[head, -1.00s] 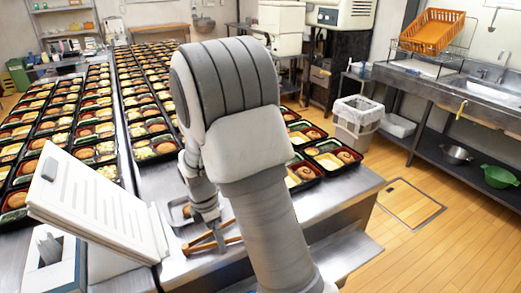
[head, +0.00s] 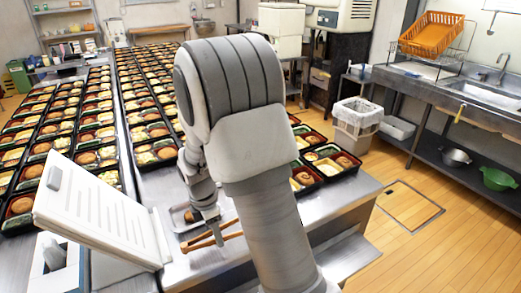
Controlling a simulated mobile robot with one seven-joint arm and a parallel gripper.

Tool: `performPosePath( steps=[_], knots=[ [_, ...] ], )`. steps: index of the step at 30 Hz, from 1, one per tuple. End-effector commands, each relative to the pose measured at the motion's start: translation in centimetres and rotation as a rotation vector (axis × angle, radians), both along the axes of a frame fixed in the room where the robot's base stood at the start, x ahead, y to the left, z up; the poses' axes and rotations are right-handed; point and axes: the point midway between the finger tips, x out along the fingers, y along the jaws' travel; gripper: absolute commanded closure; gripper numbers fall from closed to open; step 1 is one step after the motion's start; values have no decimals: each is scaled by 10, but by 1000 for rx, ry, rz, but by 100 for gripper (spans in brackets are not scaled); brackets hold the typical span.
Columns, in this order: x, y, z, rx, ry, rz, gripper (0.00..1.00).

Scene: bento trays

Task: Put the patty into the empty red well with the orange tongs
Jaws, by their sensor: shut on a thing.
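My gripper (head: 211,224) is low over the steel table, left of my large forearm. It is shut on the orange tongs (head: 224,237), which lie roughly level and point left and right just above or on the table; I cannot tell which. A small metal tray (head: 179,221) sits just behind and left of the gripper. A brown patty (head: 193,215) shows in it, partly hidden by the gripper. Bento trays with red wells stand behind; one bento tray (head: 352,174) is at the right. I cannot make out the empty red well; my arm hides part of the table.
A white slatted panel (head: 98,215) stands at the front left, close to the gripper. Rows of filled bento trays (head: 90,158) cover the table behind. Bare steel (head: 345,200) is free at the right front. A bin (head: 356,122) stands beyond the table.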

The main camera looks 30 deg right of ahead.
Motion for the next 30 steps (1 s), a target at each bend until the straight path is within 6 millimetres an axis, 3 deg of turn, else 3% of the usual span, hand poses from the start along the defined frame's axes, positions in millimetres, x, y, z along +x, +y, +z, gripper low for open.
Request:
performPosePath(
  steps=[1, 24, 30],
  knots=[
    [0, 0, 10, 0, -1, 0, 53],
    [0, 0, 86, 0, 0, -1, 53],
    [0, 0, 90, 0, 1, 0, 53]
  ],
)
